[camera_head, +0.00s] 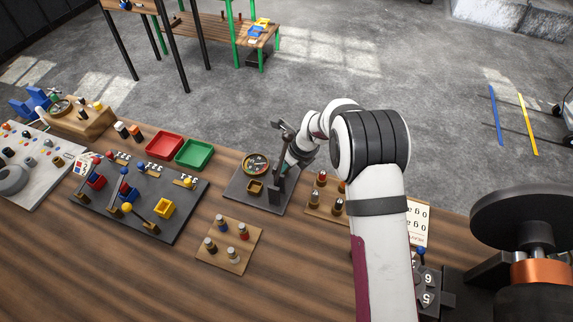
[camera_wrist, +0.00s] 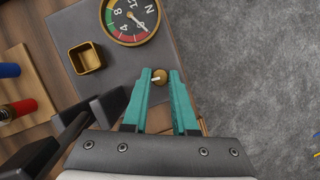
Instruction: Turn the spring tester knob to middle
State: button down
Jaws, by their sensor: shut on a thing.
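The spring tester is a dark grey plate (camera_head: 236,190) with a round gauge (camera_head: 257,162) and a small brass-coloured square cup. In the wrist view the gauge (camera_wrist: 131,16) has a black face with a coloured rim band, and the cup (camera_wrist: 86,58) is left of my fingers. The brass knob (camera_wrist: 160,76) is near the plate's edge, with a white pointer mark directed left in the wrist view. My gripper (camera_wrist: 163,77) has teal fingers closed on the knob, one on each side. The knob is hidden behind my gripper in the head view.
A board with several pegs (camera_head: 230,244) is in front of the tester; another pegged board is right of it, partly behind my arm. Red (camera_head: 164,145) and green (camera_head: 194,154) trays and a dark lever panel (camera_head: 150,222) stand left. Bare wood lies in front.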

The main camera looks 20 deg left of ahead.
jog(key=shift+n+g, duration=0.3)
jog(key=shift+n, duration=0.4)
jog(key=c, duration=0.7)
grip_release()
jog(key=v, duration=1.5)
jog(key=shift+d+r, duration=0.2)
jog(key=shift+r, duration=0.15)
